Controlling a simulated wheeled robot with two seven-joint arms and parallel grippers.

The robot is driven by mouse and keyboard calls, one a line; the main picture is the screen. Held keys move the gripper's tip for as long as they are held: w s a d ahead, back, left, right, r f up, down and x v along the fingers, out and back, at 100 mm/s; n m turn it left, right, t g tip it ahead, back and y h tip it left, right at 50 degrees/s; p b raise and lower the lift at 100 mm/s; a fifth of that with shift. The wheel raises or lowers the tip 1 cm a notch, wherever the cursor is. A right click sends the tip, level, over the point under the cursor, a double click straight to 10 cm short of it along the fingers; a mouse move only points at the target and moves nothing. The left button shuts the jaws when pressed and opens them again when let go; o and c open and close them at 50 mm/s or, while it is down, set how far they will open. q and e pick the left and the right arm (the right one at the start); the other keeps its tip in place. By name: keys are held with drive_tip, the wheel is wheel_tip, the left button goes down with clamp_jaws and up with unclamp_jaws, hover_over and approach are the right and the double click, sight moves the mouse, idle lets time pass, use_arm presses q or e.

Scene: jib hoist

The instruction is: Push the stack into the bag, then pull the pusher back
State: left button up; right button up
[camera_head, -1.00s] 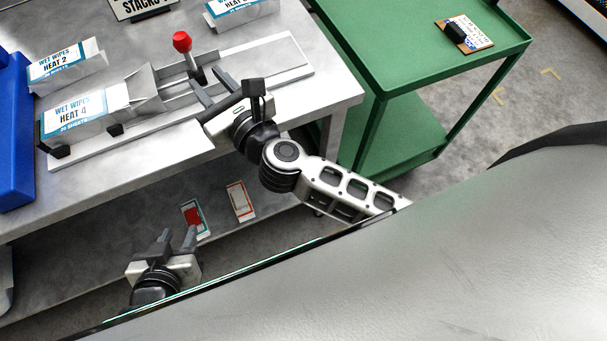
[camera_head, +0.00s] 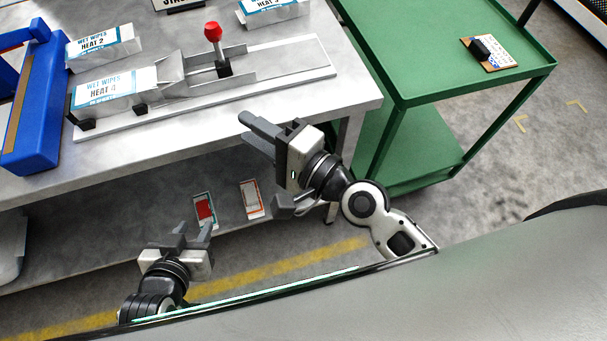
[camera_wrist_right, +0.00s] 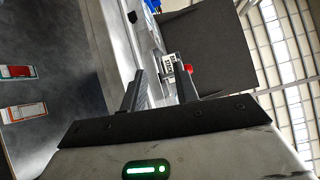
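The pusher's red knob (camera_head: 213,31) stands upright on a post in the metal channel (camera_head: 245,70), right of the flared funnel. The white and teal Heat 4 bag (camera_head: 112,88) sits at the channel's left end. I cannot make out the stack; the channel walls may hide it. My right gripper (camera_head: 243,128) is open and empty, off the table's front edge, apart from the pusher. In the right wrist view its fingers (camera_wrist_right: 158,90) are spread, with the red knob (camera_wrist_right: 188,69) beyond them. My left gripper (camera_head: 193,232) is open and empty, low in front of the table.
A Heat 2 pack (camera_head: 103,47) and another wipes pack (camera_head: 272,12) stand behind the channel. A blue frame (camera_head: 45,120) is at the table's left end. A green cart (camera_head: 425,85) stands to the right. The table front right of the channel is clear.

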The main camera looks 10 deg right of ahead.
drive_tip(key=s+d+f+n+g+h+b, duration=0.1)
drive_tip(key=s+d+f+n+g+h, duration=0.2)
drive_tip(key=d+f+n, duration=0.3)
drive_tip(key=shift+s+d+f+n+h, duration=0.2)
drive_tip(key=shift+s+f+n+h, duration=0.35)
drive_tip(key=shift+f+n, duration=1.45)
drive_tip(key=shift+w+f, duration=0.1)
drive_tip(key=shift+f, duration=0.1)
